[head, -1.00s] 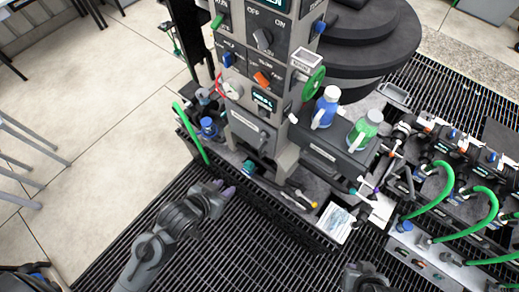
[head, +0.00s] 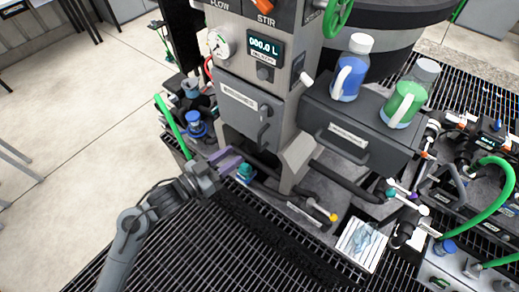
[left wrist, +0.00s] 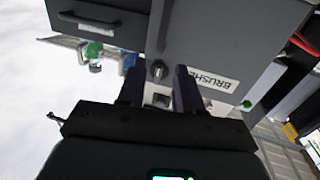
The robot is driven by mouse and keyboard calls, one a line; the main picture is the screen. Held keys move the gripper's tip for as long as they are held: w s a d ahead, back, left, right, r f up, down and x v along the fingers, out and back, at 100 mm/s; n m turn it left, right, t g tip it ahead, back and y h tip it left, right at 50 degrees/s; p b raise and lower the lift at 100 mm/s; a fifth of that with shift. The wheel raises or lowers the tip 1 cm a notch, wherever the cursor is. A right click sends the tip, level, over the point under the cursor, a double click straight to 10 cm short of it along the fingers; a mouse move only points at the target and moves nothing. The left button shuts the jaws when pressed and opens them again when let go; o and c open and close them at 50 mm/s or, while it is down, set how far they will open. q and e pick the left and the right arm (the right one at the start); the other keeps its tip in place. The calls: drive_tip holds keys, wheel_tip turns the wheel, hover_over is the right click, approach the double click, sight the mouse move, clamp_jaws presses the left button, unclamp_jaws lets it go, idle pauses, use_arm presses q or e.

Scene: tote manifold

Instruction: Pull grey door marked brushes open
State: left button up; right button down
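The grey door (head: 248,108) is on the front of the grey cabinet; its white label is too small to read in the head view. In the left wrist view, the picture is turned over, and the door (left wrist: 225,45) carries a label reading BRUSHES. The knob (left wrist: 157,70) shows just beyond and between my fingertips. My left gripper (head: 232,160) is open and empty, in front of and below the door. Its two fingers (left wrist: 158,85) are apart. The door looks shut. My right gripper is out of view.
A grey drawer (head: 350,135) right of the door carries a blue bottle (head: 350,68) and a green bottle (head: 408,94). A green hose (head: 171,125) and a blue-capped fitting (head: 196,124) stand to the left. Dark grating (head: 240,245) lies in front.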

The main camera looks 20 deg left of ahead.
sight(260, 136)
use_arm(q)
drive_tip(key=shift+f+b+x, duration=0.1)
drive_tip(key=shift+b+x, duration=0.2)
drive_tip(key=shift+x, duration=2.45)
drive_tip(key=shift+f+b+x, duration=0.15)
drive_tip(key=shift+b+x, duration=0.15)
drive_tip(key=shift+x, duration=2.5)
clamp_jaws()
